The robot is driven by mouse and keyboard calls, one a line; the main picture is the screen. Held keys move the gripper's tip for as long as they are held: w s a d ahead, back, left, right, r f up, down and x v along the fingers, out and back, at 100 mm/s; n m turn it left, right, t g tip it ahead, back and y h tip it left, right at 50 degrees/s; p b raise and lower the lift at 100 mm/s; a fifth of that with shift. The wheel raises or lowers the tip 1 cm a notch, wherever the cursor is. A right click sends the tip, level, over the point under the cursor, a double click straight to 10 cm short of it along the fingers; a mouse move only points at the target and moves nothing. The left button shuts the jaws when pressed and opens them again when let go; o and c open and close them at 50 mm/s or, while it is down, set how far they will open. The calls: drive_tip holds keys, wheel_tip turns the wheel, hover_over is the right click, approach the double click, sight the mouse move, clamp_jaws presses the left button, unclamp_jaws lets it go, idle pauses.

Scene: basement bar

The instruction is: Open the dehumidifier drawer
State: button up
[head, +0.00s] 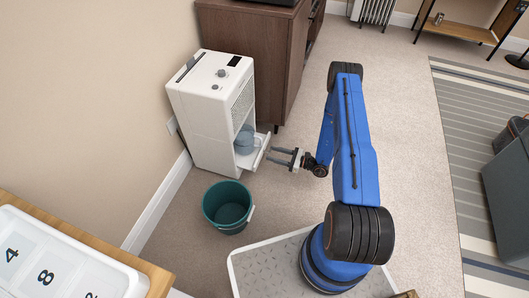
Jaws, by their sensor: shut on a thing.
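The white dehumidifier (208,98) stands on the floor against the left wall. Its drawer (262,152) is pulled out at the lower front, toward the right. A blue-grey rounded vessel (245,142) sits in the drawer opening. My gripper (272,156) reaches in from the right, low, with its fingertips at the outer front of the drawer. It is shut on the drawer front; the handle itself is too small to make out.
A teal bucket (228,207) stands on the carpet just in front of the dehumidifier, below the drawer. A brown cabinet (245,45) stands behind. A white board with numbers (60,262) lies on a wooden top at lower left.

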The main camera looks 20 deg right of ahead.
drive_tip(key=v, duration=0.8)
drive_tip(key=o, duration=1.5)
drive_tip(key=shift+d, duration=0.15)
drive_tip(key=v, duration=1.7)
drive_tip(key=shift+s, duration=0.15)
drive_tip(key=shift+d, duration=0.1)
